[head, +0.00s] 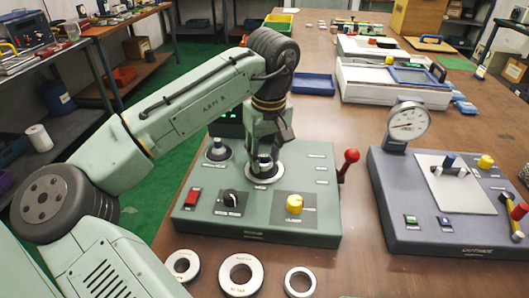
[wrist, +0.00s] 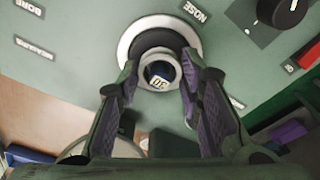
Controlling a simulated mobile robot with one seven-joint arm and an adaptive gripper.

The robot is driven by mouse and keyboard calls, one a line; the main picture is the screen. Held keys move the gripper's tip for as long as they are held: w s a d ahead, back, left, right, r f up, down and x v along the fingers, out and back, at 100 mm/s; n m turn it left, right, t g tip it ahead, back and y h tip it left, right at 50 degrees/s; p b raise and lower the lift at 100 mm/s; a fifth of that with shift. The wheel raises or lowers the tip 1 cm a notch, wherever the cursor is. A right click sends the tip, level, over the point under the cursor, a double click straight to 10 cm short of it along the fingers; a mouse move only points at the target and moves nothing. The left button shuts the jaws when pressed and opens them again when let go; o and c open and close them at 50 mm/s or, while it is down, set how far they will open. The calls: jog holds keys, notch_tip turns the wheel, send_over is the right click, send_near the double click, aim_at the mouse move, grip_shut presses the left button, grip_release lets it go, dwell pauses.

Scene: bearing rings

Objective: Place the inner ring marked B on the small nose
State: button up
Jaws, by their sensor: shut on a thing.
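My gripper (head: 264,156) is at the green console (head: 305,222), above a round pale flange (head: 250,183). In the wrist view my gripper's fingers (wrist: 158,84) are on either side of a small grey metal ring (wrist: 172,66) and shut on it. No letter B is readable on it. Through its opening a dark face with a pale tag reading "30" shows. The flange (wrist: 125,45) with a dark round band lies just behind the ring, beside the label "NOSE". Whether the ring is around the nose or just above it, I cannot tell.
Three loose rings lie before the console: left (head: 182,265), middle (head: 241,274) and right (head: 300,282). A grey gauge station (head: 395,225) stands right.

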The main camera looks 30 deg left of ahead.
jog(key=shift+f, duration=0.45)
jog(key=o, duration=1.2)
jog(key=shift+o, duration=0.2)
jog(key=shift+r, duration=0.1)
notch_tip(320, 180, up, 12)
jog(key=d, duration=0.1)
jog(key=shift+s+d, duration=0.15)
jog(key=shift+s, duration=0.25)
